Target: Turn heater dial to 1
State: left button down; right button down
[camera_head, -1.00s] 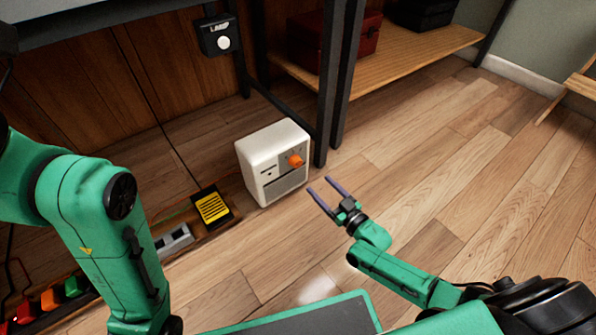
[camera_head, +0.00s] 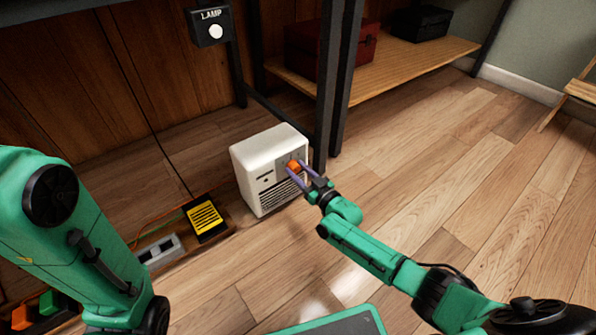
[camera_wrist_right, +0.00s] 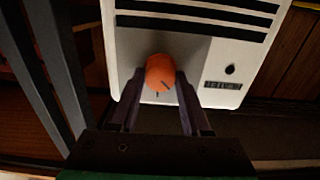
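The heater (camera_head: 262,172) is a white box on the floor at centre, with dark vent slots on its front. Its orange dial (camera_head: 294,166) is at the upper right of the front face. My right gripper (camera_head: 297,169) is at the dial, with its two purple-grey fingers on either side of it. In the right wrist view the dial (camera_wrist_right: 159,70) sits between the open fingers (camera_wrist_right: 160,80), with a narrow gap seeming to show on each side. A dark pointer mark shows on the dial; its setting cannot be read. My left gripper is out of view.
A dark table leg (camera_head: 330,90) stands just behind and right of the heater. A lamp switch box (camera_head: 210,26) hangs above. A yellow-topped block (camera_head: 205,218) lies left of the heater. A red box (camera_head: 330,45) sits on a low wooden shelf. The floor at right is clear.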

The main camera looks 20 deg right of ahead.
jog(key=shift+m, duration=0.5)
jog(key=m, duration=0.4)
jog(key=shift+d+f+b, duration=0.1)
jog(key=shift+b, duration=0.3)
jog(key=shift+m, duration=1.9)
jog(key=shift+c, duration=1.9)
grip_release()
